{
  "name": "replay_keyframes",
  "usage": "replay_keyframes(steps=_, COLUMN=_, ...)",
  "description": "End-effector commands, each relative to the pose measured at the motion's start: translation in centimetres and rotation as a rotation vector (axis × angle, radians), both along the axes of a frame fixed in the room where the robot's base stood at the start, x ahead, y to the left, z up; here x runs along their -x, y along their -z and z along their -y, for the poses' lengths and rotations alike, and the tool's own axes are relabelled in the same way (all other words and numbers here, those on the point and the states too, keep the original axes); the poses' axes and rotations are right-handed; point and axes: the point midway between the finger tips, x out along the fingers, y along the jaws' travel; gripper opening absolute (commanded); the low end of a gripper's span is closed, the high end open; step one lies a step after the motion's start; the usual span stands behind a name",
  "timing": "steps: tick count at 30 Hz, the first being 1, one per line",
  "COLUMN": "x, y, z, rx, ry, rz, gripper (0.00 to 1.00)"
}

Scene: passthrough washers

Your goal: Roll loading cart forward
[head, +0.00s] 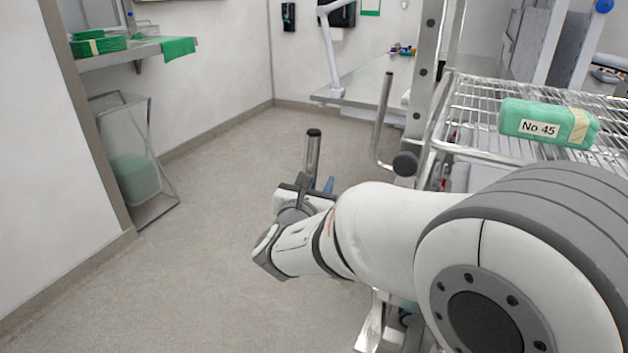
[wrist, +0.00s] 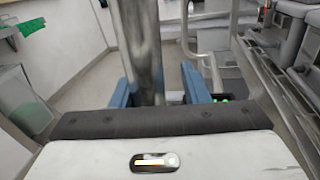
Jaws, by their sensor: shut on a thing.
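The loading cart (head: 470,108) is a wire-shelf metal cart at the right of the head view, and its rack edge also shows at the right of the wrist view (wrist: 272,85). An upright metal handle bar with a dark cap (head: 313,150) stands left of the cart. My gripper (head: 318,188) is at this bar; in the wrist view its blue fingers (wrist: 158,88) sit on either side of the bar (wrist: 143,50) and are shut on it. My arm hides the lower part of the cart and the bar's foot.
A green wrapped pack labelled No 45 (head: 548,124) lies on the cart's top shelf. A wall shelf with green cloths (head: 100,45) and a wire-framed bin (head: 130,160) stand at the left. The grey floor (head: 225,180) between the bin and the cart is clear. A bench (head: 375,85) stands at the back.

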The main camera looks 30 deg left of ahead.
Motion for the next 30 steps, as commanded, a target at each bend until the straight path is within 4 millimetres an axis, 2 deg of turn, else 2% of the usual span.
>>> replay_keyframes(steps=1, x=0.0, y=0.1, z=0.2, rx=0.001, ry=0.005, rz=-0.001, gripper=0.36)
replay_keyframes(steps=5, x=-0.1, y=0.0, z=0.2, rx=0.000, ry=0.004, rz=0.001, gripper=0.47)
replay_keyframes(steps=14, x=0.4, y=-0.1, z=0.1, rx=-0.003, ry=0.002, rz=0.003, gripper=0.47)
replay_keyframes(steps=24, x=5.7, y=-0.1, z=1.2, rx=-0.002, ry=-0.001, rz=0.003, gripper=0.47)
replay_keyframes(steps=30, x=7.5, y=-0.1, z=1.6, rx=-0.002, ry=0.002, rz=0.003, gripper=0.47)
